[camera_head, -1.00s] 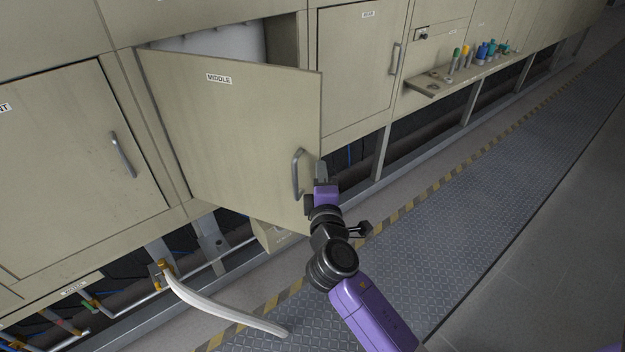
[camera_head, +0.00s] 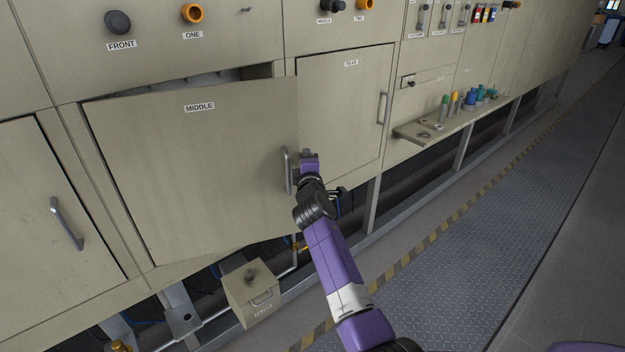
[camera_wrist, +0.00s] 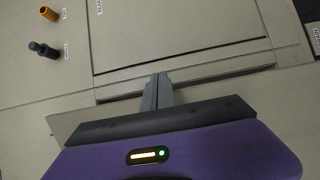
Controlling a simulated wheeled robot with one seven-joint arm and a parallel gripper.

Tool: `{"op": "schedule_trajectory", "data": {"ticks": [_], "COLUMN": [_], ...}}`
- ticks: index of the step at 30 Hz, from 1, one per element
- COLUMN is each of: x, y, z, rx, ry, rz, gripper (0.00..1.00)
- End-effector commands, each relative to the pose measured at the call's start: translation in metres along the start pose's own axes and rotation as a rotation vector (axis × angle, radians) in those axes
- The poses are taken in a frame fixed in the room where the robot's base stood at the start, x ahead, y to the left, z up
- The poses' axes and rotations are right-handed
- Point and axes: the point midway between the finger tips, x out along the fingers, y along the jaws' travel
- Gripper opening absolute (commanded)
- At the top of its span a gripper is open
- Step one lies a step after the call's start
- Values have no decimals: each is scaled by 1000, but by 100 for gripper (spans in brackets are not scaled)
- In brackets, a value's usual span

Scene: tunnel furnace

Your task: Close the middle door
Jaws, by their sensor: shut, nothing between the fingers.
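The middle door (camera_head: 200,170), a beige panel labelled MIDDLE, is hinged at its left and stands partly open. A narrow dark gap shows along its top edge. Its grey handle (camera_head: 287,170) is near the right edge. My gripper (camera_head: 306,154) is shut and empty, just right of the handle at the door's free edge. I cannot tell whether it touches the door. In the wrist view the shut fingers (camera_wrist: 157,90) point towards the cabinet front, and a closed door panel (camera_wrist: 180,30) lies beyond them.
The closed rear door (camera_head: 345,110) is to the right, and the front door (camera_head: 55,220) to the left. A small beige box (camera_head: 252,292) sits below the middle door. A shelf (camera_head: 425,133) with coloured items juts out at right. The walkway (camera_head: 480,230) is clear.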

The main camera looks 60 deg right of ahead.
Motion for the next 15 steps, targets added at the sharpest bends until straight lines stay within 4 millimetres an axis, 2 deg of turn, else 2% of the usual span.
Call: {"op": "schedule_trajectory", "data": {"ticks": [1, 6, 15], "x": [14, 48, 90], "y": [-5, -5, -3], "z": [-3, -14, -30], "rx": [3, 1, 1], "ry": [-1, 1, 1], "rz": [3, 2, 1], "gripper": [0, 0, 0]}}
